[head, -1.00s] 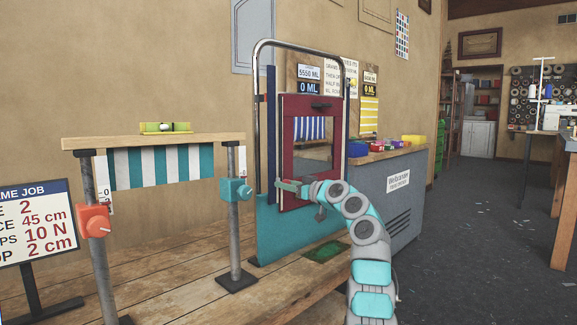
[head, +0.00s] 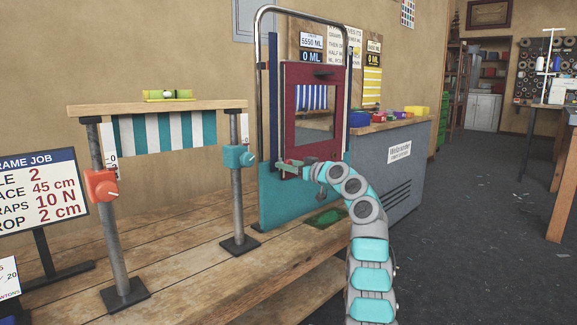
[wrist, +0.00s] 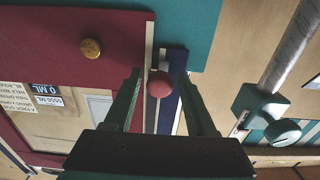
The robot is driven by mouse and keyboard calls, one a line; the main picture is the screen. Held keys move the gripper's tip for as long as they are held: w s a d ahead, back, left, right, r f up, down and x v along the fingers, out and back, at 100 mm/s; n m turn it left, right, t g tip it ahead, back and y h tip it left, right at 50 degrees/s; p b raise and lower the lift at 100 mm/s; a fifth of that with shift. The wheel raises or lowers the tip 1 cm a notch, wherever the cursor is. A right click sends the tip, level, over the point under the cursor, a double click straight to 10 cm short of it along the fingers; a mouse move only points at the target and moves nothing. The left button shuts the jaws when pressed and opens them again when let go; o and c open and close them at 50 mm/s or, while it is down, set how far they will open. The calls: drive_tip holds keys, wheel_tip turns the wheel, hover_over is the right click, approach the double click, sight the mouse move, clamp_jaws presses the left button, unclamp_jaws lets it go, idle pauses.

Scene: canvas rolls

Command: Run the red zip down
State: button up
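A round red knob (wrist: 160,84), which I take to be the red zip's pull, sits on a pale strip beside a dark blue band (wrist: 178,100) in the wrist view. It is close to a dark block (wrist: 173,60) at the band's end, by the teal panel (wrist: 185,25). My gripper (wrist: 162,78) is open, with its two green fingers on either side of the knob; I see a gap on the right and a narrower one on the left. In the head view my gripper (head: 283,163) is at the lower left of the dark red panel (head: 297,147); the knob is hidden or too small there.
A striped cloth frame (head: 155,108) with a red clamp (head: 101,186) and a teal clamp (head: 239,156) stands left. A grey cabinet (head: 405,165) stands behind right. A brass knob (wrist: 91,49) is on the red panel. The wooden platform (head: 195,275) in front is mostly clear.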

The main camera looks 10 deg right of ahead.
drive_tip(key=shift+o, duration=0.6)
drive_tip(key=v, duration=0.7)
drive_tip(key=shift+s+d+b, duration=0.25)
drive_tip(key=shift+s+b, duration=0.05)
drive_tip(key=shift+b, duration=0.1)
